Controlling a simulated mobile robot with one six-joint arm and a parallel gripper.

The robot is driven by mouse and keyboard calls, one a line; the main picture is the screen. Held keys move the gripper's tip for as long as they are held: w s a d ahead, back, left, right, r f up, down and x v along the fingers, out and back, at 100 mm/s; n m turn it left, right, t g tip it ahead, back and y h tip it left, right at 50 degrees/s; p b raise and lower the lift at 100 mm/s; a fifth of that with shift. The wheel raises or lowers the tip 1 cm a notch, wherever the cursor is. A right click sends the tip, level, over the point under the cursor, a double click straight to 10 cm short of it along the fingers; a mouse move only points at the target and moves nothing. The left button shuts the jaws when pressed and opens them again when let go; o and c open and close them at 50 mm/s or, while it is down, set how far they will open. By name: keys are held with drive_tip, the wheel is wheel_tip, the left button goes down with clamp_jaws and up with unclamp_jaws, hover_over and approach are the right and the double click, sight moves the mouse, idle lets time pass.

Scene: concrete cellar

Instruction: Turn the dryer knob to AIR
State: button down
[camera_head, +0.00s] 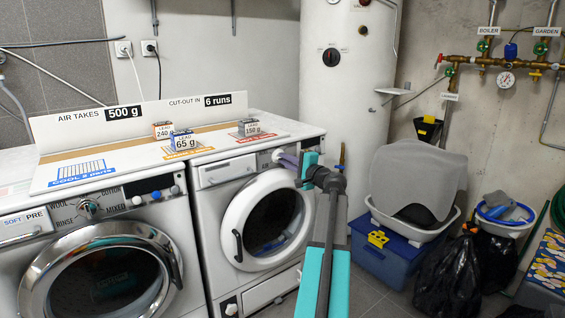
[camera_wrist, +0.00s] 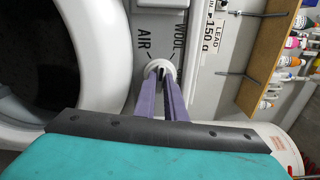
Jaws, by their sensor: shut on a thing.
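The dryer knob (camera_wrist: 159,66) is a small round white dial on the dryer's front panel. In the wrist view the word AIR (camera_wrist: 144,44) is printed to its upper left and WOOL (camera_wrist: 180,37) to its upper right, each with a short line. My gripper (camera_wrist: 161,80) has its two purple fingers on the knob, one on each side, shut on it. In the head view my gripper (camera_head: 287,159) reaches the upper right of the white dryer (camera_head: 213,206). The fingers partly cover the knob, and I cannot tell which mark it points to.
The dryer's round door (camera_head: 233,243) is closed below the panel. A washing machine (camera_head: 30,250) stands to the left. Small lead blocks (camera_head: 185,146) sit on the top board. A white boiler (camera_head: 335,90) and a blue box (camera_head: 380,262) are to the right.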

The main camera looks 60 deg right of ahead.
drive_tip(key=shift+d+r+n+b, duration=0.1)
drive_tip(key=shift+r+n+b, duration=0.1)
drive_tip(key=shift+n+b, duration=0.65)
drive_tip(key=shift+f+b, duration=0.1)
drive_tip(key=shift+b, duration=0.55)
drive_tip(key=shift+n+b, duration=2.65)
drive_tip(key=shift+b, duration=0.85)
drive_tip(key=c, duration=2)
unclamp_jaws()
drive_tip(key=o, duration=0.3)
drive_tip(key=shift+f, duration=0.1)
drive_tip(key=shift+p+v, duration=0.35)
drive_tip(key=shift+v, duration=3.15)
